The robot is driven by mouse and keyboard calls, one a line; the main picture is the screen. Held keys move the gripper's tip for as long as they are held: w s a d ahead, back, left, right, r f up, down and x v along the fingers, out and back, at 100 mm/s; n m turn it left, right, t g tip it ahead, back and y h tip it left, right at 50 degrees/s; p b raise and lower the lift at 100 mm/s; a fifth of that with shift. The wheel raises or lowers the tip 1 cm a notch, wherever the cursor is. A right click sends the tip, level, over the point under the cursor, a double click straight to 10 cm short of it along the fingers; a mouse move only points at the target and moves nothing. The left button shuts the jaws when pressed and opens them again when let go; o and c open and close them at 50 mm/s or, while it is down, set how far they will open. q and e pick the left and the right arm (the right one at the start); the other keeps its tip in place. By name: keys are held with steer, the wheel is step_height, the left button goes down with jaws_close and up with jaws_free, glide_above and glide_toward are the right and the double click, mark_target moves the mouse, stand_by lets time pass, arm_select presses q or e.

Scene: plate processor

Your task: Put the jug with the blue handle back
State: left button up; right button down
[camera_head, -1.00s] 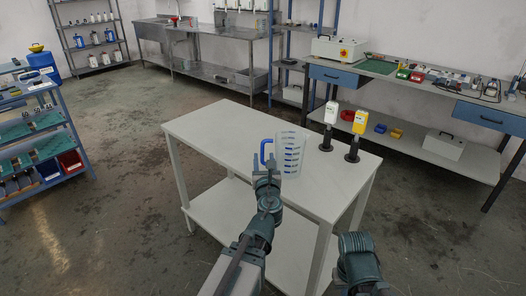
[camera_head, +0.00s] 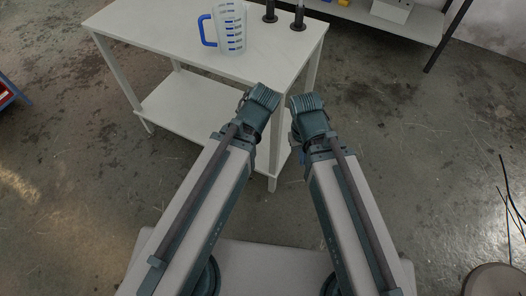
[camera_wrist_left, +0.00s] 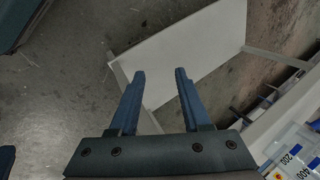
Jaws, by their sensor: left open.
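The clear jug (camera_head: 231,30) with blue markings stands upright on the white table (camera_head: 150,28). Its blue handle (camera_head: 205,31) points left in the head view, and its top is cut off by the frame edge. My left gripper (camera_wrist_left: 159,72) is open and empty, over the floor and the table's lower shelf. Part of the jug (camera_wrist_left: 293,158) shows at the lower right of the left wrist view. My right gripper (camera_head: 307,107) is folded in front of the table's near right corner, apart from the jug; its fingers are hidden.
Two dark-based dispensers (camera_head: 299,19) stand right of the jug. The table's lower shelf (camera_head: 190,108) is empty. The tabletop left of the jug is bare. Open floor (camera_head: 400,130) lies right of the table, with cables (camera_head: 508,200) at the far right.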

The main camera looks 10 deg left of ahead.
arm_select(q)
steer(key=s+d+f+n+g+h, duration=0.2)
steer(key=s+d+n+g, duration=0.1)
steer(key=s+d, duration=0.4)
steer(key=shift+s+d+n+g+h, duration=0.25)
steer(key=shift+s+n+g+h, duration=0.05)
steer(key=shift+s, duration=0.15)
step_height(320, 180, up, 18)
steer(key=p, duration=1.8)
steer(key=shift+d, duration=0.1)
